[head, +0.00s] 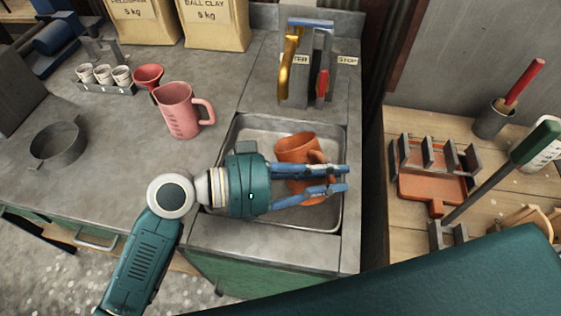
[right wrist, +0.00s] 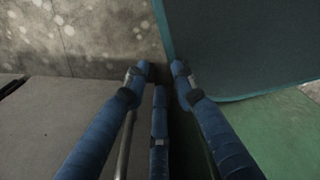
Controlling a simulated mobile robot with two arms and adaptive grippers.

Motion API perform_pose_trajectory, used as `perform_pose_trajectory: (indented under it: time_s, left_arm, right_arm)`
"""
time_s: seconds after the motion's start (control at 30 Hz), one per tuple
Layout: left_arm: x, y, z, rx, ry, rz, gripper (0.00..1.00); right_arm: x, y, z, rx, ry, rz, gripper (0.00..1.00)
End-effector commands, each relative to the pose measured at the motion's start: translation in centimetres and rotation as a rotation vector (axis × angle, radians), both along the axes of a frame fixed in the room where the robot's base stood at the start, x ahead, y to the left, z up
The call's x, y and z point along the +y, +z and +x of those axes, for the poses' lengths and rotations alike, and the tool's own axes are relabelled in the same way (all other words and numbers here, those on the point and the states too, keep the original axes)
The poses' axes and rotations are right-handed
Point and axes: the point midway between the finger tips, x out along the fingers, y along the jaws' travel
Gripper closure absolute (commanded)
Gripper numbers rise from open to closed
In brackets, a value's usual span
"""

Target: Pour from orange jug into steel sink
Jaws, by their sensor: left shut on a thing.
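The orange jug (head: 296,147) is over the steel sink (head: 234,133) in the head view, its rim upward and its handle toward the right. My left gripper (head: 338,180) is shut on the jug, its blue fingers reaching across the jug's near side. The fingers hide part of its body. I cannot tell whether its base touches the sink floor, and its contents do not show. My right gripper (right wrist: 160,75) shows in the right wrist view only, with its blue fingertips apart and nothing between them.
A pink jug (head: 178,112) stands left of the sink, near a red funnel (head: 148,75) and a rack of small white cups (head: 104,75). A wooden table (head: 399,121) is at right.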

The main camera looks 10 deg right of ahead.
Motion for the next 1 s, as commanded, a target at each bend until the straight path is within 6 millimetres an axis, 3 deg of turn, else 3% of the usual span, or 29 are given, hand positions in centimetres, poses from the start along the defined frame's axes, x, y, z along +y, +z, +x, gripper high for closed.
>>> perform_pose_trajectory:
  time_s: [1.0]
  left_arm:
    - [0.15,0.76,0.45,0.101,0.0,-0.046,1.0]
  right_arm:
    - [-0.32,0.06,-0.04,0.0,0.001,-0.003,0.74]
